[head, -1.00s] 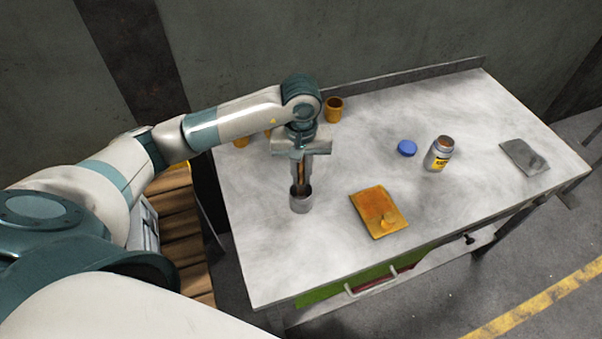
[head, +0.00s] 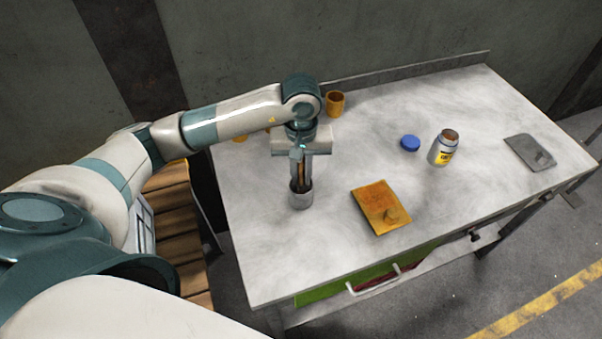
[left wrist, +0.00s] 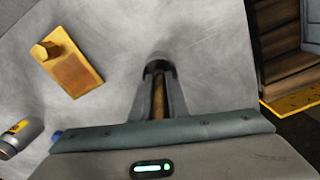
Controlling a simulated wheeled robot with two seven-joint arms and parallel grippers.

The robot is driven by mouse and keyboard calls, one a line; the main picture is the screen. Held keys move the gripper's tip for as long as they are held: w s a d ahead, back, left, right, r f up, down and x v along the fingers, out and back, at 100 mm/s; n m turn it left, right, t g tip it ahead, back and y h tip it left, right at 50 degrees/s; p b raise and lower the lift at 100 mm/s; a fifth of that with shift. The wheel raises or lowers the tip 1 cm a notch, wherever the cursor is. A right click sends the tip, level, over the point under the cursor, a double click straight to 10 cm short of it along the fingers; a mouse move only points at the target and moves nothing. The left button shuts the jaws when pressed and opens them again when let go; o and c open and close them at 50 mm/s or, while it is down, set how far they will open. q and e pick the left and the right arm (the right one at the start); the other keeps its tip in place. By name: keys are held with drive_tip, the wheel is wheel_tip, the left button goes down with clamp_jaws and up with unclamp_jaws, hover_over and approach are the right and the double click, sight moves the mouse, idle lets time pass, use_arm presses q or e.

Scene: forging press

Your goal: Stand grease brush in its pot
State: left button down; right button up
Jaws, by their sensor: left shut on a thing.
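My right gripper is not in view.
The bench top (head: 370,140) holds an orange board with a lump (head: 380,208), a blue lid (head: 410,143), an open labelled jar (head: 443,148), a grey plate (head: 530,152) and an orange cup (head: 335,104) at the back. Free surface lies around the pot.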

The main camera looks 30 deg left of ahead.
use_arm(q)
drive_tip(key=c, duration=1.6)
unclamp_jaws()
drive_tip(key=shift+c, duration=0.2)
wheel_tip(320, 180, up, 13)
drive_tip(key=b, duration=0.3)
wheel_tip(320, 180, up, 3)
drive_tip(key=shift+f, duration=0.1)
drive_tip(key=shift+r+b, duration=0.35)
drive_tip(key=shift+r, duration=0.4)
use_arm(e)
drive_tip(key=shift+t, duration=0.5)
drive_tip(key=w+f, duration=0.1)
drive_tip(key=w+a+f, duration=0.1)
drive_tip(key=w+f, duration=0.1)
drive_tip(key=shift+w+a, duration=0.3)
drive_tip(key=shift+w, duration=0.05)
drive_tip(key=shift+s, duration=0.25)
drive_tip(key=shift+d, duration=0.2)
